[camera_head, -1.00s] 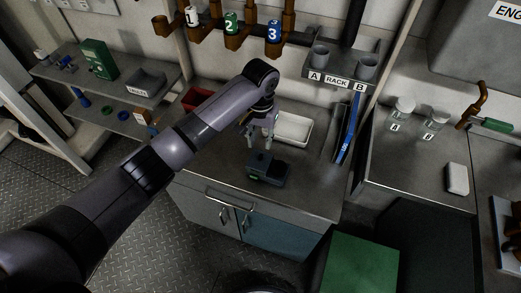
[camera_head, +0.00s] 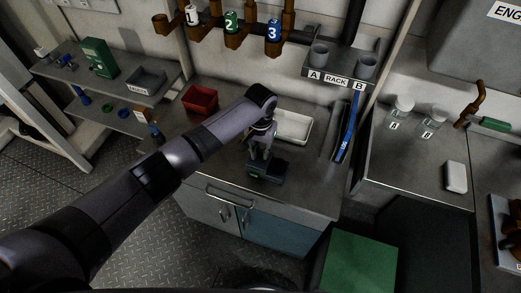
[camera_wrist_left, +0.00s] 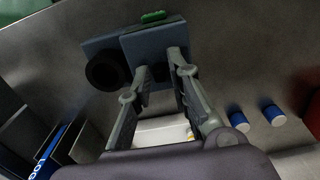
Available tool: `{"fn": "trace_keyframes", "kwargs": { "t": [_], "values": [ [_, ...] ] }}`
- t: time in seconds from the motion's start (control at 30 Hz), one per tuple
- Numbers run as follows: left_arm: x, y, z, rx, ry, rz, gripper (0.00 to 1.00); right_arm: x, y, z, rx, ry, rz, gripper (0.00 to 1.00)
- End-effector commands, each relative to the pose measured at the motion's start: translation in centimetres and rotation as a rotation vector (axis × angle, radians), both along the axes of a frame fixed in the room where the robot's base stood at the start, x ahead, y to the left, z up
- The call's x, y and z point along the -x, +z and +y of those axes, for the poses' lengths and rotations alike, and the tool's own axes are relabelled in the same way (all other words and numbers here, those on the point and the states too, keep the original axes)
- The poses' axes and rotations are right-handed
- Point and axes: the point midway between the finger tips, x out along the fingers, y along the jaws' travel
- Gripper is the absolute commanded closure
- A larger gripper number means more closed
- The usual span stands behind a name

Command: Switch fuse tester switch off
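The fuse tester (camera_head: 270,172) is a small dark blue-grey box on the metal cabinet top. In the left wrist view the tester (camera_wrist_left: 150,45) shows a green part at its far edge and a dark round part on its left side. My left gripper (camera_head: 260,155) points down at the tester, over its rear left part. In the left wrist view its two fingers (camera_wrist_left: 160,62) stand apart with nothing between them, their tips overlapping the tester body. I cannot tell whether they touch it. The switch cannot be made out clearly. My right gripper is not in view.
A white tray (camera_head: 293,126) lies behind the tester, and a red bin (camera_head: 201,99) stands to the left. A blue binder (camera_head: 347,135) stands at the right under the rack (camera_head: 340,72). The cabinet top in front of the tester is clear.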

Motion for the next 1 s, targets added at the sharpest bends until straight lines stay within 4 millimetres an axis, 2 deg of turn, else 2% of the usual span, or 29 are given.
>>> {"fn": "trace_keyframes", "kwargs": {
  "t": [0.23,0.57,1.0],
  "values": [
    [-0.01,0.03,0.01,0.0,0.0,0.0,1.0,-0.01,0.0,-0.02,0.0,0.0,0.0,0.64],
    [-0.01,0.04,0.01,0.001,0.0,0.0,1.0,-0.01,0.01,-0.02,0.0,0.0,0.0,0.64],
    [-0.18,0.05,0.39,0.119,0.0,0.04,1.0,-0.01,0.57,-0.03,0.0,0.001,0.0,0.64]
  ]
}}
